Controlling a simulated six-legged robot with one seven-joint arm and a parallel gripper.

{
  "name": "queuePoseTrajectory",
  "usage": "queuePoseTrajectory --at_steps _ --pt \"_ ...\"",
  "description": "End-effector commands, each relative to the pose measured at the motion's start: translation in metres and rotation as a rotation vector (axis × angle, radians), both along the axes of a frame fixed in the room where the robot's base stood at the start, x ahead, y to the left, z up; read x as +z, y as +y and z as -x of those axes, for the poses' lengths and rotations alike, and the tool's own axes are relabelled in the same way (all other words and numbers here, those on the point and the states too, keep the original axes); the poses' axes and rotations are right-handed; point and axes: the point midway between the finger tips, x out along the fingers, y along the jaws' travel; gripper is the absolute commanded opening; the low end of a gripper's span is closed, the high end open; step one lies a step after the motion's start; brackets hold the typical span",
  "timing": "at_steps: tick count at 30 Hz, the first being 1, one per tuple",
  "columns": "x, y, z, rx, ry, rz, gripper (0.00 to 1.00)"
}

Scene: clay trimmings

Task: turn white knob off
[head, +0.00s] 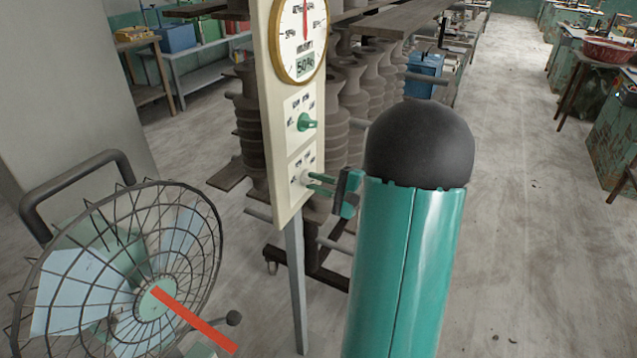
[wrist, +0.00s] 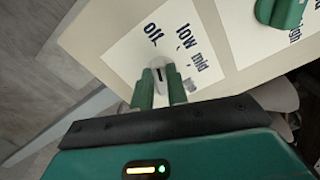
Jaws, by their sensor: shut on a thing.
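The white knob (wrist: 157,72) is on the lower label plate of a cream panel (head: 285,218). My gripper (wrist: 161,88) has its two green fingers on either side of the knob, shut on it. In the head view my gripper (head: 321,184) reaches the lower plate from the right, and the knob is mostly hidden there. The wrist view shows "off", "low" and "mid" printed around the knob; further print is partly hidden by the gripper. A dark line shows on the knob, but I cannot tell which label it points to.
A green knob (head: 306,122) sits on the plate above, under a round dial gauge (head: 299,38) reading 50%. The panel stands on a thin grey post (head: 296,285). A caged fan (head: 125,275) stands at left.

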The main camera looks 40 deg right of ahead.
Motion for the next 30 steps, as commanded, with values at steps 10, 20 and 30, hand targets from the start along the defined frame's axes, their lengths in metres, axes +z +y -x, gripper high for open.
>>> queuePoseTrajectory --at_steps 10,20,30 --pt "0.000 0.000 0.000 -0.001 0.001 0.000 0.37" --pt "0.000 -0.007 0.016 -0.005 0.002 0.000 0.37" --pt "0.000 -0.031 0.084 -0.006 0.002 0.000 0.37"
